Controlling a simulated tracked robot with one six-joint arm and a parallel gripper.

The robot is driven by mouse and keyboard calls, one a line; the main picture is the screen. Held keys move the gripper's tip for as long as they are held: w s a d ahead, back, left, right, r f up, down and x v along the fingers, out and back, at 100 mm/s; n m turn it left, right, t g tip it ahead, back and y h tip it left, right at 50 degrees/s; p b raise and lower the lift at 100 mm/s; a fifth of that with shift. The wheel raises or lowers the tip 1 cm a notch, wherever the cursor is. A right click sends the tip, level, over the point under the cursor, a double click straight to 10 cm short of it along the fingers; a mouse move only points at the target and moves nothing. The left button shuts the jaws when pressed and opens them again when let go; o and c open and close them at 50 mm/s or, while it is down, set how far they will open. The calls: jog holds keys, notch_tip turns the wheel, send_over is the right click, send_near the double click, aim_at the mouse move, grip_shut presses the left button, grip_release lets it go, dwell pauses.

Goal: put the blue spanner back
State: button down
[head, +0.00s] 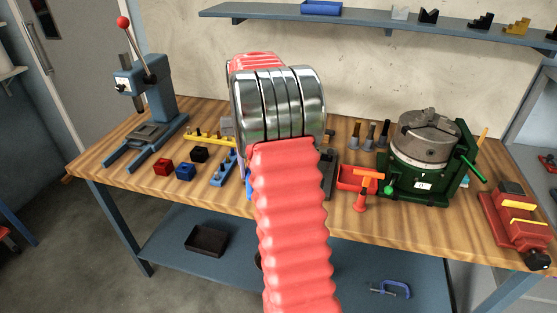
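I cannot make out a blue spanner for certain. A small blue piece (248,188) shows at the left edge of my red arm, mostly hidden behind it. A blue rack (223,169) with small pegs stands on the bench left of my arm, and a yellow rack (205,138) with pegs is behind it. My arm, with red bellows and a polished metal joint, covers the middle of the bench. My gripper does not show; it is hidden or out of the picture.
The wooden bench (105,163) also holds a lever press (160,95), small red (163,167), blue (185,172) and black (200,154) blocks, an orange tray (352,181), a green-based chuck (424,140) and a red vise (514,217). A blue clamp (397,287) lies below.

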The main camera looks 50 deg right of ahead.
jog(key=w+a+f+n+h, duration=0.1)
jog(key=w+a+f+n, duration=0.1)
jog(key=a, duration=0.7)
jog(key=w+a+f+n+h, duration=0.1)
jog(key=w+a+f+n, duration=0.2)
jog(key=a, duration=0.7)
jog(key=w+a+f+n+g+h, duration=0.1)
jog(key=w+a+f+n, duration=0.2)
jog(key=a, duration=0.6)
jog(key=w+f, duration=0.2)
jog(key=w, duration=0.1)
jog(key=shift+w+a+f, duration=0.2)
jog(key=shift+w+f, duration=0.05)
jog(key=shift+w, duration=0.1)
jog(key=shift+s, duration=0.1)
